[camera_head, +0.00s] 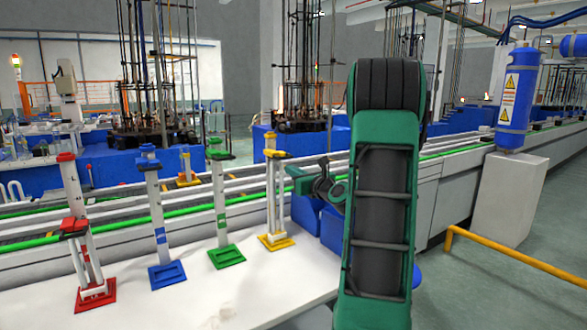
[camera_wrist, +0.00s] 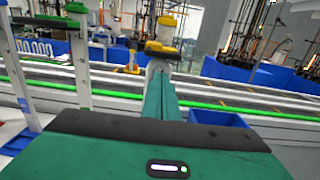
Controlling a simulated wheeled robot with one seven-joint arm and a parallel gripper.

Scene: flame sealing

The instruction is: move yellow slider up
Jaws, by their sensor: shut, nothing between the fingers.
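The yellow stand has a yellow base (camera_head: 277,242) on the white table and a pale upright post. Its yellow slider (camera_head: 277,154) sits high on the post, just under the top cap. In the wrist view the yellow slider (camera_wrist: 161,48) is just beyond and above the fingertips, with a yellow cap (camera_wrist: 167,21) over it. My gripper (camera_head: 294,178) is shut and empty, right of the post and a little below the slider. It also shows in the wrist view (camera_wrist: 160,72), its closed green fingers pointing toward the post. I cannot tell whether the tips touch it.
Similar stands with a green base (camera_head: 227,257), a blue base (camera_head: 167,275) and a red base (camera_head: 95,295) stand to the left. The red slider (camera_head: 73,226) is lower on its post. A conveyor runs behind the table. Blue bins (camera_head: 331,228) lie beneath my gripper's arm.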

